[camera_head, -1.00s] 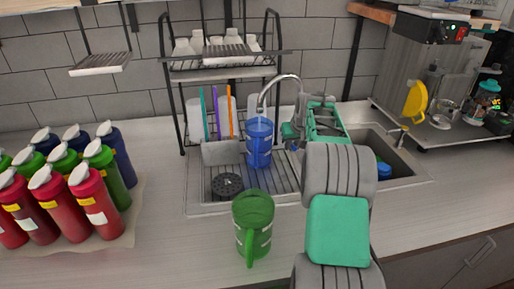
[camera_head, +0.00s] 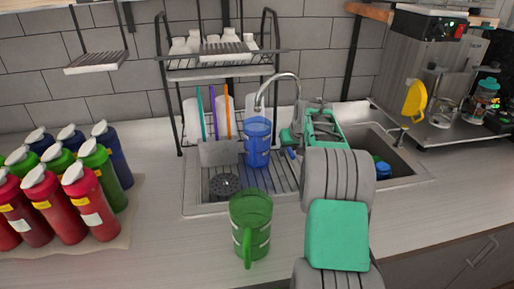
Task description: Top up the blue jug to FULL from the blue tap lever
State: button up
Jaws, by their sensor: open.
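The blue jug (camera_head: 257,145) stands upright on the ribbed drainer, under the spout of the silver tap (camera_head: 276,82). It is see-through; I cannot read its marks or its water level, and no stream is clearly visible. My gripper (camera_head: 290,140) is just right of the jug, beside the tap's base, and it is open. A small blue piece (camera_head: 291,153), perhaps the blue tap lever, shows at the fingertips. I cannot tell if they touch it. My wrist and arm hide the rest of that area.
A green jug (camera_head: 250,221) stands on the counter in front of the drainer. Several coloured bottles (camera_head: 90,203) stand at the left. A wire rack (camera_head: 220,69) rises behind the drainer. The sink basin (camera_head: 407,167) and a coffee machine (camera_head: 430,65) are at the right.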

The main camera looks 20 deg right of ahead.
jog(key=shift+r, duration=0.1)
notch_tip(320, 180, up, 8)
jog(key=p, duration=0.5)
